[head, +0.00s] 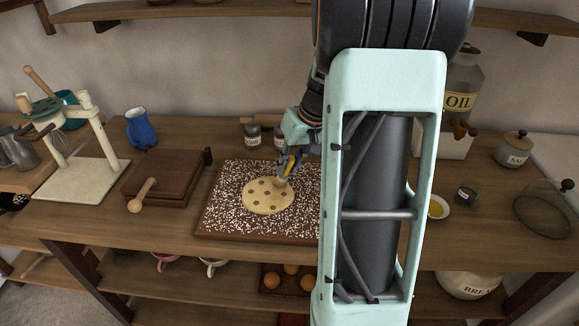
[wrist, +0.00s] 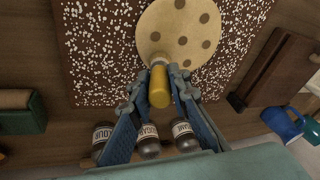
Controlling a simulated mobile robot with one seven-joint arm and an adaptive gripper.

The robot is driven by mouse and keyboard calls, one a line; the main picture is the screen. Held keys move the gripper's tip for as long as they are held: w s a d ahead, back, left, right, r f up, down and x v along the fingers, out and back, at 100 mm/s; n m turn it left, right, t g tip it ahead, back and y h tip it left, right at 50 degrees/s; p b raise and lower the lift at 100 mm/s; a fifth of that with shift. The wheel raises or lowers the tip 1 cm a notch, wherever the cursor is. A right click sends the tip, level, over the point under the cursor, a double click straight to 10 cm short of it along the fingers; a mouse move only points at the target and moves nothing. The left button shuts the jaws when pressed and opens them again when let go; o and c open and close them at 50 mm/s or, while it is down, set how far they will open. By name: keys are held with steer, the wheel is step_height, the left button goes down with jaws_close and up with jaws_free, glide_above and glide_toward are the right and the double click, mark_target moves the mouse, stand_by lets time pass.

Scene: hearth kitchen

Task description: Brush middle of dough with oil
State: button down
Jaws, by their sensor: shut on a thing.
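The dough (head: 262,200) is a flat, pale round with several brown spots, lying on a dark board (head: 225,215) covered with white specks. In the wrist view the dough (wrist: 178,18) is at the top. My gripper (head: 288,164) is above the dough's far edge, shut on a brush (wrist: 160,88) with a yellow handle. The brush's pale tip reaches over the dough's near edge in the wrist view; I cannot tell whether it touches. A small white dish with yellow oil (head: 438,208) stands right of my arm, near an oil jar (head: 460,101).
Small labelled jars (wrist: 148,140) stand behind the board, close to my gripper. A wooden press (head: 160,177) is left of the board, with a blue jug (head: 140,129) behind it. A salt jar (head: 514,149) stands at right. My arm hides the board's right side.

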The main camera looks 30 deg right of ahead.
steer(key=shift+w+a, duration=0.4)
steer(key=shift+a, duration=0.25)
steer(key=shift+w+a, duration=0.4)
steer(key=shift+a, duration=0.2)
steer(key=shift+s+a+b, duration=0.4)
steer(key=shift+s+a, duration=0.35)
steer(key=shift+s, duration=0.25)
steer(key=shift+s+a+b, duration=0.4)
steer(key=shift+s+a, duration=0.3)
steer(key=shift+s, duration=0.35)
steer(key=shift+s+a+b, duration=0.4)
steer(key=shift+s+a, duration=0.35)
steer(key=shift+s, duration=0.25)
steer(key=shift+w+d, duration=0.75)
steer(key=shift+w, duration=0.3)
steer(key=shift+w+d, duration=0.8)
steer(key=shift+w, duration=0.2)
steer(key=shift+w+d, duration=0.75)
steer(key=shift+w, duration=0.3)
steer(key=shift+s, duration=0.1)
